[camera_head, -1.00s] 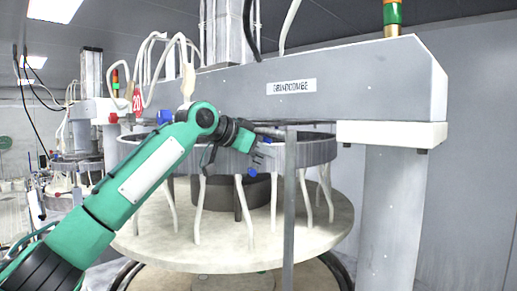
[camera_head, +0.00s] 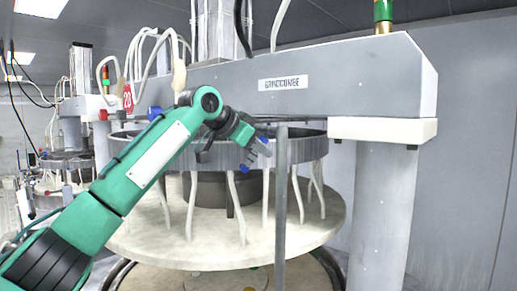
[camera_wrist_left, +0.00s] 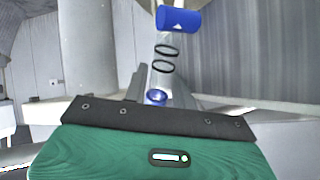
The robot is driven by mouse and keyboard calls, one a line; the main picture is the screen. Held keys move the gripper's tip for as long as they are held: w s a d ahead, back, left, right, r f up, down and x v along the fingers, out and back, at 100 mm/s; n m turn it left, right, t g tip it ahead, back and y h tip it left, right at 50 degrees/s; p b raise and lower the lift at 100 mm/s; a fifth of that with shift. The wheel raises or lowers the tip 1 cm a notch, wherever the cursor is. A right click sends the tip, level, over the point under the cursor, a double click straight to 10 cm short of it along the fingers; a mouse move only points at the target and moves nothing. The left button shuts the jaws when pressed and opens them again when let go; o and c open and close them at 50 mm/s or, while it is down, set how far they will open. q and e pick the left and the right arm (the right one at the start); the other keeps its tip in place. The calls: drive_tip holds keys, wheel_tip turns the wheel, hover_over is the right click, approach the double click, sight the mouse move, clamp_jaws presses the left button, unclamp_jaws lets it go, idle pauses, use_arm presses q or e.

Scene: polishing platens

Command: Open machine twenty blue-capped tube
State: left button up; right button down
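A clear tube with black rings and a blue cap (camera_wrist_left: 178,19) marked with a white triangle shows in the left wrist view. Its nearer end has a blue ring (camera_wrist_left: 155,97) between the grey fingers of my left gripper (camera_wrist_left: 162,86). The fingers stand apart on both sides of it; I cannot tell whether they touch it. In the head view my left gripper (camera_head: 250,150) is at the machine's round ring, with blue parts beside it. The machine (camera_head: 370,85) is labelled GRINDCOMBE, with a red 20 sign (camera_head: 128,98) at its left. My right gripper is not in view.
A grey ring (camera_head: 308,149) with hanging white hoses stands over a round pale platen (camera_head: 310,222). A thin grey post (camera_head: 281,215) rises in front. A thick column (camera_head: 384,210) stands at the right. Another machine (camera_head: 72,160) stands at the far left.

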use_arm(q)
drive_tip(key=shift+s+a+b, duration=0.15)
drive_tip(key=shift+a+b, duration=0.1)
drive_tip(key=shift+b, duration=0.1)
drive_tip(key=b+v, duration=0.5)
drive_tip(key=v, duration=0.8)
drive_tip(key=shift+r+b, duration=0.25)
drive_tip(key=shift+b, duration=0.05)
